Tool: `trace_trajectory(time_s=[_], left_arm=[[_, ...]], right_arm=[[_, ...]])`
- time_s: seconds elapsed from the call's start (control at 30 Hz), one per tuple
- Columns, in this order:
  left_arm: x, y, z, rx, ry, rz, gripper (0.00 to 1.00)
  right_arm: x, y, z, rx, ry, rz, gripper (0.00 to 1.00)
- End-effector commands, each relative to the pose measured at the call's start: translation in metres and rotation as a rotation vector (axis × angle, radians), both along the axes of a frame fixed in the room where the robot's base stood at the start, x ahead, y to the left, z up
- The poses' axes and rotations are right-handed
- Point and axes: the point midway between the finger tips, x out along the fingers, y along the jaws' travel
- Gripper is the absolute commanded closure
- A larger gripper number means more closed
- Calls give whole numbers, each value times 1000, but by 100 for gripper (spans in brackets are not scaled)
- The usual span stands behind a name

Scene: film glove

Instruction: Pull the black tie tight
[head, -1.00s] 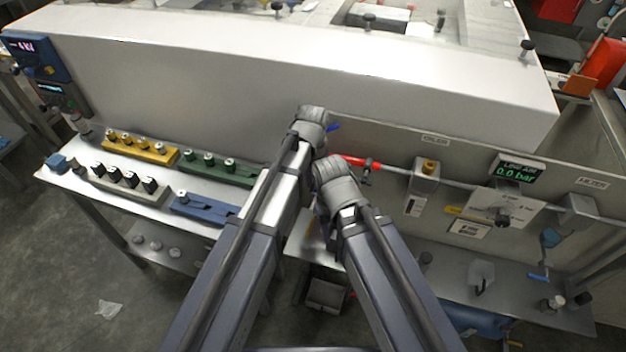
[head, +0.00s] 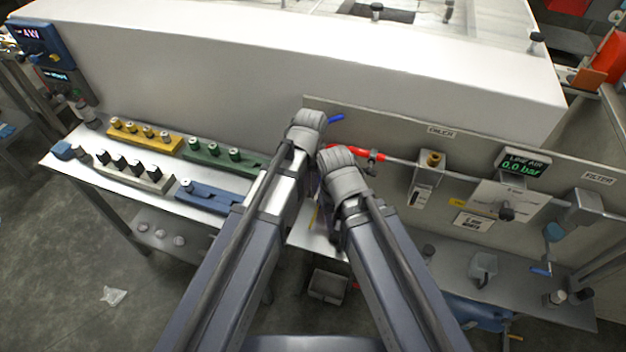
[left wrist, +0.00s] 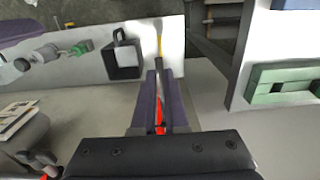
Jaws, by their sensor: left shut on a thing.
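I cannot make out the black tie for certain. My left gripper shows in the left wrist view (left wrist: 159,82) with its two purple fingers close together. A thin dark strip with a red part lies between them; I cannot tell exactly what it is. In the head view my left wrist hangs in front of the panel, and the fingertips are hidden. My right arm's grey wrist is just right of it, close beside; my right gripper's fingers are hidden. A red hose piece (head: 357,151) runs along the panel just right of the wrists.
A panel (head: 450,160) carries a display (head: 524,162) reading 0.0 bar. At left, yellow (head: 146,134), green (head: 222,158) and blue (head: 206,197) racks stand on the metal bench. A grey bin (head: 328,286) is below. A long white casing (head: 250,60) spans the back.

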Motion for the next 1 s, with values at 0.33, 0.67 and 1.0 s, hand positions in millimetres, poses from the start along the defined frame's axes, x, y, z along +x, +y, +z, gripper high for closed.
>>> trace_trajectory(time_s=[0.33, 0.67, 1.0], left_arm=[[0, 0, 0, 1, 2, 0, 57], [0, 0, 2, 1, 2, 0, 57], [0, 0, 31, 1, 2, 0, 57]], right_arm=[[0, 0, 0, 0, 0, 0, 50], [0, 0, 2, 0, 0, 0, 50], [0, 0, 31, 0, 0, 0, 50]])
